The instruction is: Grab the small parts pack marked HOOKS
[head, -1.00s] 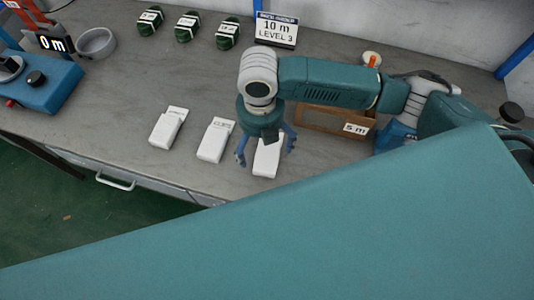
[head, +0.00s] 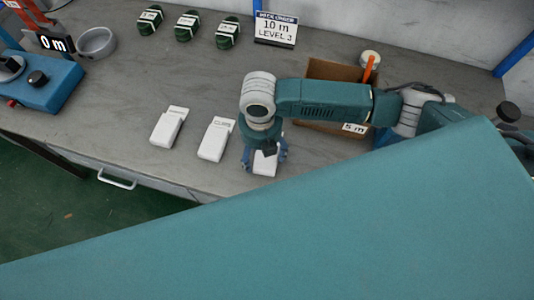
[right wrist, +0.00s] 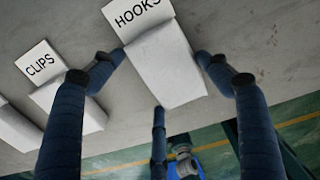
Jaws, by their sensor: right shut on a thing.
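The white pack marked HOOKS (right wrist: 168,68) lies on the grey bench, its label readable in the right wrist view. In the head view the same pack (head: 265,166) is the rightmost of three white packs, partly hidden under my right gripper (head: 264,160). My right gripper points down over the pack, and its blue fingers (right wrist: 160,62) are shut on its sides. The pack marked CLIPS (right wrist: 72,98) lies to its left and also shows in the head view (head: 214,142). My left gripper is not in view.
A third white pack (head: 165,130) lies further left. Behind are several dark green bundles (head: 187,27), a 10 m LEVEL 3 sign (head: 276,30) and a brown box (head: 318,110) marked 5 m. A grey bowl (head: 96,42) and a blue device (head: 45,82) stand at left.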

